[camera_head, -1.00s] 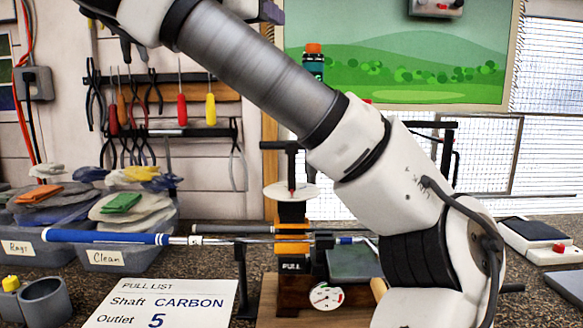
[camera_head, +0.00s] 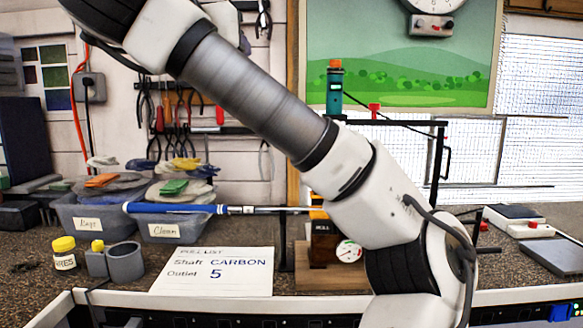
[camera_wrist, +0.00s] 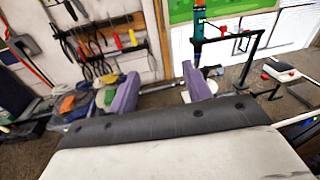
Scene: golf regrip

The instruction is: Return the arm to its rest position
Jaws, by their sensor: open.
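My arm crosses the head view from upper left to lower right; its gripper end is outside that view. In the wrist view my gripper (camera_wrist: 162,95) shows two purple fingers spread apart with nothing between them. They point toward the bench and the tool wall. A club with a blue grip (camera_head: 165,208) lies level across the bench fixture in the head view, its far end hidden behind my arm. The pull list card (camera_head: 215,271) lies in front of it and reads Shaft CARBON, Outlet 5.
Bins labelled Rags (camera_head: 88,225) and Clean (camera_head: 162,228) stand at the left with folded cloths. A yellow-lidded jar (camera_head: 64,253) and grey cups (camera_head: 124,262) stand before them. A black frame (camera_head: 440,150) rises at the right.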

